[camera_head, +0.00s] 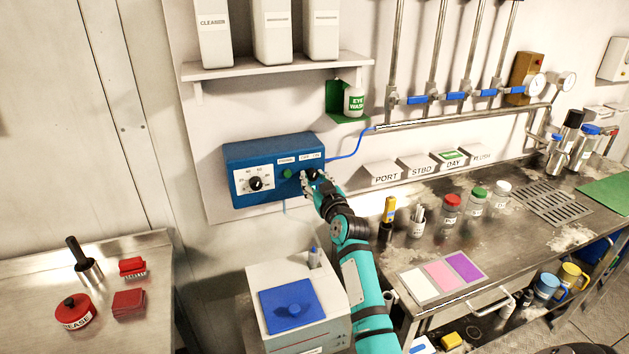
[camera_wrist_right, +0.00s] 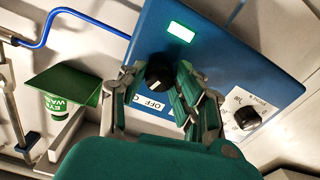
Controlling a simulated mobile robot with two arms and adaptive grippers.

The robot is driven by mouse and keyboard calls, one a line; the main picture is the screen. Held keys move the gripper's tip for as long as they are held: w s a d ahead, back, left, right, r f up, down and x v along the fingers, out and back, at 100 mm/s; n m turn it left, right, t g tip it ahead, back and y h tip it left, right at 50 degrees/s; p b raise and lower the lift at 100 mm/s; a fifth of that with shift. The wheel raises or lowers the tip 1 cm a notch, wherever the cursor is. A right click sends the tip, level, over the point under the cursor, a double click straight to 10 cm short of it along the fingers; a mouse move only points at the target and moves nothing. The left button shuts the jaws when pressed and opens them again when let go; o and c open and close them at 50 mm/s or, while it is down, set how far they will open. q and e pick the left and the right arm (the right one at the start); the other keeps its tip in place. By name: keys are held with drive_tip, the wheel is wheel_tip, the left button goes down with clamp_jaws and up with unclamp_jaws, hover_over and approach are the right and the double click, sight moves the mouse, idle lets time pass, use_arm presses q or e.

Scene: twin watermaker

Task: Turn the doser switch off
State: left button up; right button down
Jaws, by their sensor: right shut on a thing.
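The blue doser box (camera_head: 238,160) is on the wall under the shelf. Its black switch knob (camera_wrist_right: 160,72) shows in the wrist view, with a white mark on it and an "OFF" label beside it. The rest of the label is hidden by my fingers. In the head view the knob is mostly covered by my right gripper (camera_head: 313,182). The wrist view shows my right gripper's fingers (camera_wrist_right: 158,82) shut on the knob, one on each side. A green lamp (camera_wrist_right: 181,31) on the box is bright; it also shows in the head view (camera_head: 288,173). My left gripper is not in view.
A numbered dial (camera_head: 255,184) is on the box's left. A blue tube (camera_head: 349,152) leaves its right side, below the eye wash bottle (camera_head: 354,100). A white unit with a blue lid (camera_head: 288,305) stands below. Jars (camera_head: 451,212) stand on the right bench.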

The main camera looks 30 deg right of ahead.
drive_tip(key=n, duration=0.5)
drive_tip(key=shift+n, duration=0.3)
drive_tip(key=shift+n+p, duration=0.5)
drive_tip(key=shift+n, duration=1.7)
drive_tip(key=c, duration=1)
unclamp_jaws()
drive_tip(key=shift+s, duration=0.25)
drive_tip(key=v, duration=1.1)
drive_tip(key=shift+s+a, duration=0.2)
drive_tip(key=shift+s, duration=0.05)
